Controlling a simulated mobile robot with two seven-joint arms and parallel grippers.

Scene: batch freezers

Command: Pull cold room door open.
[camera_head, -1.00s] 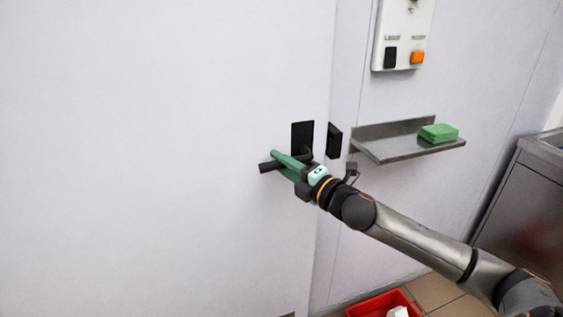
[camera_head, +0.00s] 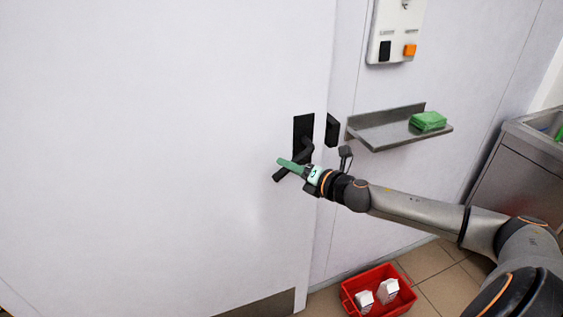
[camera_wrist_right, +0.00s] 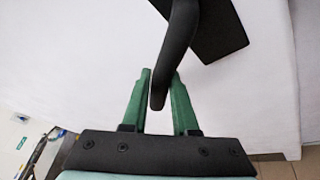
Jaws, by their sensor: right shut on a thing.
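The cold room door (camera_head: 160,140) is a large pale panel filling the left of the head view. Its black lever handle (camera_head: 280,176) sits near its right edge below a black plate (camera_head: 303,128), and the lever slants down to the left. My right gripper (camera_head: 288,166) has green fingers and is shut on the lever. In the wrist view the lever (camera_wrist_right: 178,45) passes between the two fingers (camera_wrist_right: 160,80). My left gripper is not in view.
A black catch (camera_head: 333,130) is on the wall right of the door edge. A steel shelf (camera_head: 380,138) holds a green cloth-like stack (camera_head: 428,121). A control box (camera_head: 396,30) hangs above. A red crate (camera_head: 348,301) with white cartons stands on the tiled floor.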

